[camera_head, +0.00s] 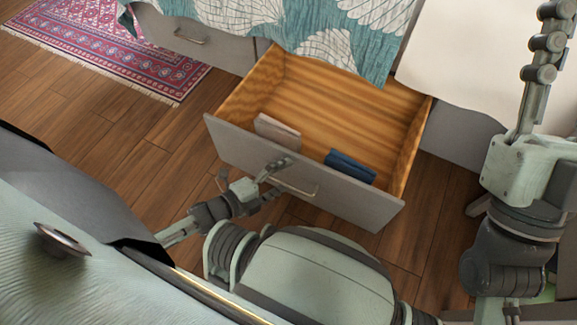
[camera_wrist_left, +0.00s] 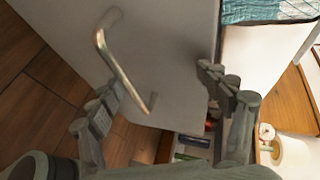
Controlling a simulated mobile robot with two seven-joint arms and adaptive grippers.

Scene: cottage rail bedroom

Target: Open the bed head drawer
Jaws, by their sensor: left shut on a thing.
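The bed drawer (camera_head: 350,200) is pulled well out from under the bed, its wooden inside showing. A beige folded item (camera_head: 278,133) and a blue folded item (camera_head: 350,166) lie inside, near its grey front. The curved metal handle (camera_head: 300,190) is on that front; it also shows in the left wrist view (camera_wrist_left: 120,66). My left gripper (camera_head: 273,178) is at the handle and shut on it, partly covering it in the head view. My right gripper (camera_head: 547,42) is at the upper right, away from the drawer; only part of it shows, so its jaws are unclear.
A second grey drawer (camera_head: 222,49) with its own handle is shut in the bed at the upper left. A patterned rug (camera_head: 110,55) lies on the wooden floor. A teal leaf-print cover (camera_head: 310,30) hangs over the open drawer's back edge. Floor left of the drawer is clear.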

